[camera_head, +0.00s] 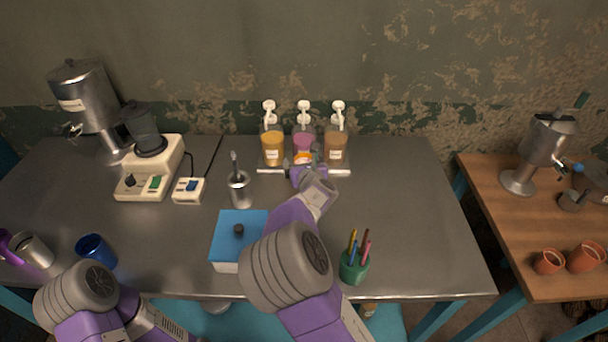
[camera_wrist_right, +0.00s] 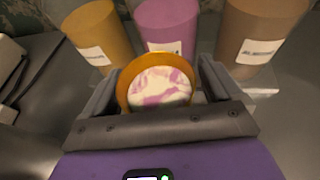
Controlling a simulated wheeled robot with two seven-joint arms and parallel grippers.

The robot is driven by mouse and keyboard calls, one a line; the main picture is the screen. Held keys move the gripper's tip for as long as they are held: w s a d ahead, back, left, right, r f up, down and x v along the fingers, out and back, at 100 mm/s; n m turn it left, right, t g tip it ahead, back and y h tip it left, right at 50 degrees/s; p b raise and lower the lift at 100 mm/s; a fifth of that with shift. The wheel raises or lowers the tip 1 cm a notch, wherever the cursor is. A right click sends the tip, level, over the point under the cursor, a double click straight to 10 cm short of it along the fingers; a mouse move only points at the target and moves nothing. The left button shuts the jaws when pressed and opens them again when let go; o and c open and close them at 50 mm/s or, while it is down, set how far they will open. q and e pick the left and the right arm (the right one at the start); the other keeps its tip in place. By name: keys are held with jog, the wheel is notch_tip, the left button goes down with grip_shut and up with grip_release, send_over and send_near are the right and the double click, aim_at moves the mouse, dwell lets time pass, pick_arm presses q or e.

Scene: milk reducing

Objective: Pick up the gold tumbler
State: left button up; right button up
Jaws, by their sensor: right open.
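The gold tumbler (camera_wrist_right: 125,88) stands between the fingers of my right gripper in the wrist view, its round mouth facing the camera. It holds a pink and white swirled filling. In the head view the tumbler (camera_head: 303,156) is a small orange patch in front of the middle, pink dispenser, partly hidden by my right gripper (camera_head: 304,163). The right gripper is open, with one finger on either side of the tumbler; whether they touch it cannot be told. My left arm is at the lower left, and its gripper does not show.
Yellow (camera_head: 272,149), pink (camera_head: 304,141) and brown (camera_head: 335,149) dispensers stand close behind the tumbler. A steel cup with utensils (camera_head: 240,190), a blue-lidded box (camera_head: 226,231) and a green pen cup (camera_head: 354,269) are nearby. The metal table is clear at right.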

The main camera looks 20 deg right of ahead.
jog(key=c, duration=1.3)
jog(key=shift+r, duration=0.1)
jog(key=shift+c, duration=0.2)
